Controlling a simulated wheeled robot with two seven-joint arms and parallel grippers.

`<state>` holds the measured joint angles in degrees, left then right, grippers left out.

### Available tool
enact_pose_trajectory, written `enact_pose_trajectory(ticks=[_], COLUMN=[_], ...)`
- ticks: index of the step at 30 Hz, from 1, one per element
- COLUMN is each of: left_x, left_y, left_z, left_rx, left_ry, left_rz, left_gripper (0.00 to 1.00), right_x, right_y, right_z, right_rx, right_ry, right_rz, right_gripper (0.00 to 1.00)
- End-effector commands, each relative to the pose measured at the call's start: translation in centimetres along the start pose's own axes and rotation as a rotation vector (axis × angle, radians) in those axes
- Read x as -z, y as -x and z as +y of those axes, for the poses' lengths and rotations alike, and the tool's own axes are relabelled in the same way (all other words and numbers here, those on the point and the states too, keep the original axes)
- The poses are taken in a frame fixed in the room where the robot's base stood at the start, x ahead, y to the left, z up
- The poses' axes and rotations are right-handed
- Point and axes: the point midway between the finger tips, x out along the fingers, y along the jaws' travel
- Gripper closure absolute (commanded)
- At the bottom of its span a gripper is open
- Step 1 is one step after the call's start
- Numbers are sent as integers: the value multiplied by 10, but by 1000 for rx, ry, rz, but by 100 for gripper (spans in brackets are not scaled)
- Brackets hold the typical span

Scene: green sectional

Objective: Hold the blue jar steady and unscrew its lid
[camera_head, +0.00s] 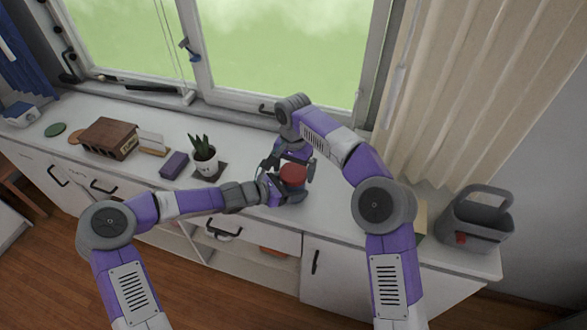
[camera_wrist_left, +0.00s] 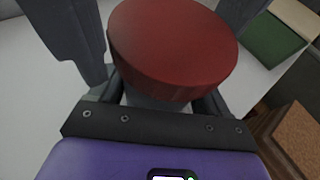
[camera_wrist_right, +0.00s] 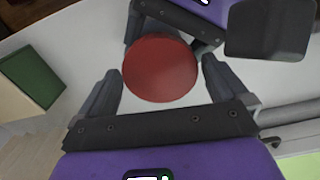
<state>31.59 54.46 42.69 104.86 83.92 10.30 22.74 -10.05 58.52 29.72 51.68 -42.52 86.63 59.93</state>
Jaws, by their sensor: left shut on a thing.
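The jar stands on the white cabinet top; its round red lid (camera_head: 293,173) faces up, and its body is mostly hidden by the lid and grippers, so I cannot make out its blue colour. The lid also shows in the left wrist view (camera_wrist_left: 172,45) and the right wrist view (camera_wrist_right: 160,68). My left gripper (camera_head: 284,187) is shut on the jar below the lid, coming from the left. My right gripper (camera_head: 295,165) is open, its fingers on either side of the lid, with gaps visible in the right wrist view.
A potted plant (camera_head: 205,163), a purple box (camera_head: 174,165) and a brown box (camera_head: 109,138) stand left of the jar. A grey caddy (camera_head: 478,222) stands at the right end. A green box (camera_wrist_left: 272,40) is partly hidden behind my right arm in the head view. The window is behind.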

Motion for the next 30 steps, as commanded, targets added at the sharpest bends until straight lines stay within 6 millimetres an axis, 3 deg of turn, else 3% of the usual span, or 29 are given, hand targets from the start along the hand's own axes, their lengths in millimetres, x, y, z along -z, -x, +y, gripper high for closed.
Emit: enact_pose_trajectory(ticks=[6, 16, 24, 25, 28, 30], left_x=[0, 0, 0, 0, 0, 0], left_y=[0, 0, 0, 0, 0, 0], left_z=[0, 0, 0, 0, 0, 0], left_rx=[0, 0, 0, 0, 0, 0], left_ry=[0, 0, 0, 0, 0, 0], left_rz=[1, 1, 1, 1, 1, 0], left_gripper=[100, 100, 100, 18, 3, 0], right_x=[0, 0, 0, 0, 0, 0], right_y=[4, 42, 45, 45, 45, 45], right_z=[0, 0, 0, 0, 0, 0], right_rx=[0, 0, -1, -1, -1, -1], right_ry=[-2, -2, -1, -1, -1, -1], right_rz=[1, 1, 0, 0, 0, 0], right_gripper=[0, 0, 0, 0, 0, 0])
